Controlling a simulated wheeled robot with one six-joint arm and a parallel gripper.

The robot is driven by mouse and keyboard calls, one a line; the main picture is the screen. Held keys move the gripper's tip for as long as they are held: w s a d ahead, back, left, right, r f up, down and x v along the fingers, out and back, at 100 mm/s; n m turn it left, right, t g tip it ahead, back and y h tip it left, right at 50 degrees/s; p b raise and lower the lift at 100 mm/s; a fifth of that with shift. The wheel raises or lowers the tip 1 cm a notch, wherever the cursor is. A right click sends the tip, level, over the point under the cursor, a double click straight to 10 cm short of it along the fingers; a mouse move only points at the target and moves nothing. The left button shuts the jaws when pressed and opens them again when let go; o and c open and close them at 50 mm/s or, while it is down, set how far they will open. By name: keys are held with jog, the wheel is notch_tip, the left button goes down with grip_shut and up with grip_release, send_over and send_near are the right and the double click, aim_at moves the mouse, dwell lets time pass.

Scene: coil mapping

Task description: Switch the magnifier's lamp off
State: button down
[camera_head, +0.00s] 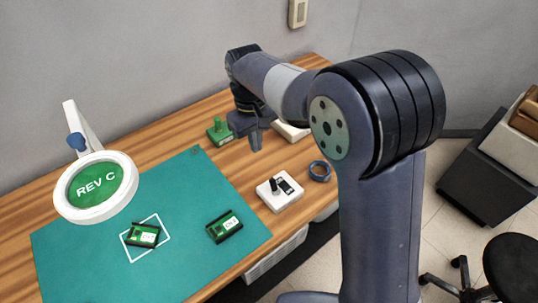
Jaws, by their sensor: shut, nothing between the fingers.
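The magnifier (127,193) has a white ring head and stands over the left part of the green mat. Through its lens I see a green area with the words REV C. Its white arm (88,125) rises behind it with a blue knob (76,142). I cannot tell from this view whether the lamp is lit, and I cannot make out its switch. My gripper (256,146) is shut and empty, pointing down over the wooden bench, well to the right of the magnifier and near a green block with a post.
The green mat (190,260) bears a board in a white outlined square (143,235) and another board (225,226). A white box with a black lever (279,192), a blue tape ring (319,171) and the green block (219,131) stand on the bench (215,105). A wall switch (298,13) is behind.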

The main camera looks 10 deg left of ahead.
aim_at(273, 184)
jog(key=shift+w+a+f, duration=0.15)
jog(key=shift+w+a, duration=0.05)
jog(key=shift+a, duration=0.05)
jog(key=f, duration=0.6)
jog(key=f+p, duration=0.1)
jog(key=f, duration=0.2)
jog(key=shift+s+d+f, duration=0.2)
jog(key=shift+s+d, duration=0.15)
jog(key=shift+d, duration=0.05)
jog(key=shift+s+d+r+p, duration=0.3)
jog(key=shift+s+d+p, duration=0.1)
jog(key=shift+s+d, duration=0.25)
jog(key=shift+s+d+r+p, duration=0.35)
jog(key=shift+s+d, duration=0.15)
jog(key=shift+d, duration=0.25)
